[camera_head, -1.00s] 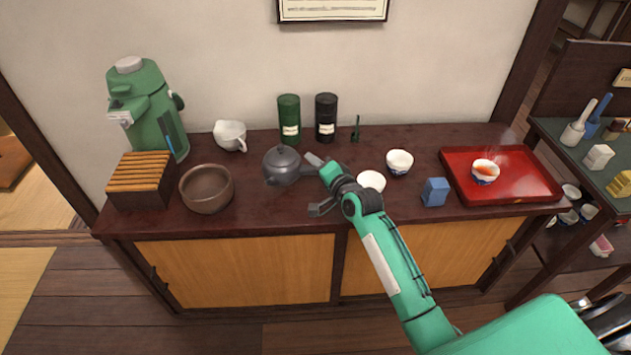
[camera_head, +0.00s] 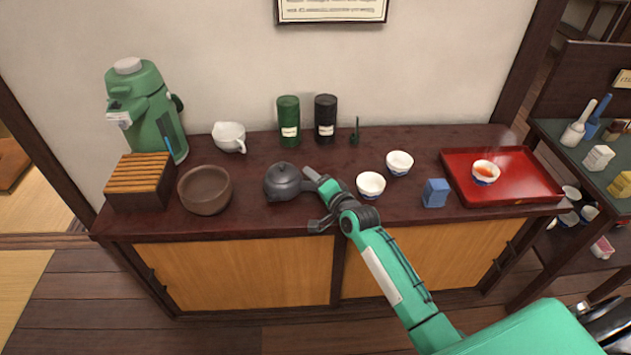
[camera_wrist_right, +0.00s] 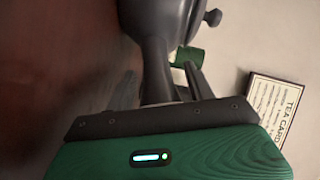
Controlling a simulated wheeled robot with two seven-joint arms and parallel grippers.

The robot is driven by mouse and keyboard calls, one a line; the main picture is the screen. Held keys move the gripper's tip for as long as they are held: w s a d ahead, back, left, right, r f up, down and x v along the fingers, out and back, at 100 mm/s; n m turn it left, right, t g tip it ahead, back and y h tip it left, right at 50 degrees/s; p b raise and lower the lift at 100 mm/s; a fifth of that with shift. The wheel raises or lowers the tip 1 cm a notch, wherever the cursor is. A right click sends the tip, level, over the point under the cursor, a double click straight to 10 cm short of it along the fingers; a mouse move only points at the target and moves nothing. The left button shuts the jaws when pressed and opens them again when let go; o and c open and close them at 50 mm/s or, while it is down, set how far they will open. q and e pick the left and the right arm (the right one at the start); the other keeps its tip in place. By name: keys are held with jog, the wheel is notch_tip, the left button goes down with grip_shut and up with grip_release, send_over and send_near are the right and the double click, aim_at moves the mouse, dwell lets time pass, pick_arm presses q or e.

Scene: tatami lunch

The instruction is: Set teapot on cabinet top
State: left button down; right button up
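The dark grey teapot (camera_head: 283,183) stands upright on the dark cabinet top (camera_head: 265,217), left of the middle, and looks to rest on it. Its side handle points right toward my right gripper (camera_head: 318,199). In the right wrist view, the handle (camera_wrist_right: 156,72) runs between the two fingers of my right gripper (camera_wrist_right: 163,88), with gaps showing on both sides, so the gripper looks open around it. Part of the teapot body (camera_wrist_right: 160,15) shows at the top of that view. My left gripper is not in view.
A brown bowl (camera_head: 205,190) stands left of the teapot. White cups (camera_head: 370,185), a blue block (camera_head: 435,193) and a red tray (camera_head: 520,190) are to the right. Green (camera_head: 289,120) and black (camera_head: 326,118) canisters stand behind, near the wall.

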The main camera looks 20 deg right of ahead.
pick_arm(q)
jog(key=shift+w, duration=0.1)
pick_arm(e)
jog(key=shift+r, duration=0.15)
jog(key=shift+s+d, duration=0.1)
jog(key=shift+s, duration=0.25)
jog(key=v, duration=1)
jog(key=shift+s+d, duration=0.1)
jog(key=shift+s, duration=0.2)
jog(key=shift+s+r, duration=0.1)
jog(key=shift+s, duration=0.2)
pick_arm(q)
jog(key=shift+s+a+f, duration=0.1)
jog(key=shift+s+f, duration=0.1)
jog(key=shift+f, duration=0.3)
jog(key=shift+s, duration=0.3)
